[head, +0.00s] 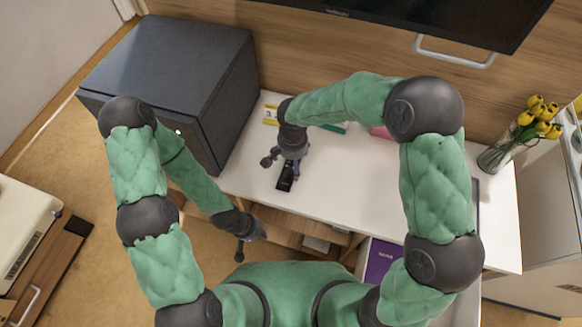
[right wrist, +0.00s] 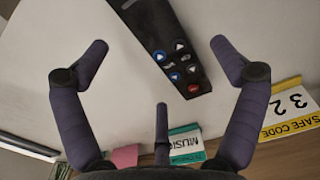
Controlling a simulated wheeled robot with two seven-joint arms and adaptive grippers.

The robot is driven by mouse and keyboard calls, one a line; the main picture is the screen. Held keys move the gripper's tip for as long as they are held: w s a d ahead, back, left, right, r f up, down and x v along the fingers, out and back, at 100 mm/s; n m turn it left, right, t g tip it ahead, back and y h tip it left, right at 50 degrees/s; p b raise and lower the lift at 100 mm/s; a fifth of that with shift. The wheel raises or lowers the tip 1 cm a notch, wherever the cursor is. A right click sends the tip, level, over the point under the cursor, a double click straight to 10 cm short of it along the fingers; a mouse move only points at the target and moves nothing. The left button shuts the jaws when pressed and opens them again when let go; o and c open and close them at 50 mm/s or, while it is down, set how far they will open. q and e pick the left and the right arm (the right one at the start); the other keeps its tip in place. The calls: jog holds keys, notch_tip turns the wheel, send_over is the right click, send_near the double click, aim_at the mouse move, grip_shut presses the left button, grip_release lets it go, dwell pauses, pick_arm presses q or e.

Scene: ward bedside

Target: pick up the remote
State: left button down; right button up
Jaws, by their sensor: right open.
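The remote (head: 286,176) is black and lies on the white table (head: 358,190). In the right wrist view the remote (right wrist: 168,48) shows its buttons, including a red one, and its far end runs out of the top edge. My right gripper (head: 281,160) is over the table at the remote. In the right wrist view the gripper (right wrist: 158,58) is open, with its fingers spread to either side of the remote and no finger visibly closed on it. My left gripper (head: 241,248) hangs lower, off the table's front edge; its fingers are too small to read.
A yellow card (right wrist: 288,112) marked SAFE CODE, a teal MUSIC item (right wrist: 186,146) and a pink item (right wrist: 125,156) lie near the remote. A vase of yellow tulips (head: 508,148) stands at right. The table's front is mostly clear.

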aim_at(293, 170)
notch_tip(293, 170, down, 4)
jog(key=shift+r+b, duration=0.1)
jog(key=shift+b, duration=0.55)
jog(key=shift+s, duration=0.1)
jog(key=shift+c, duration=0.3)
jog(key=c, duration=1.3)
jog(key=shift+o, duration=0.2)
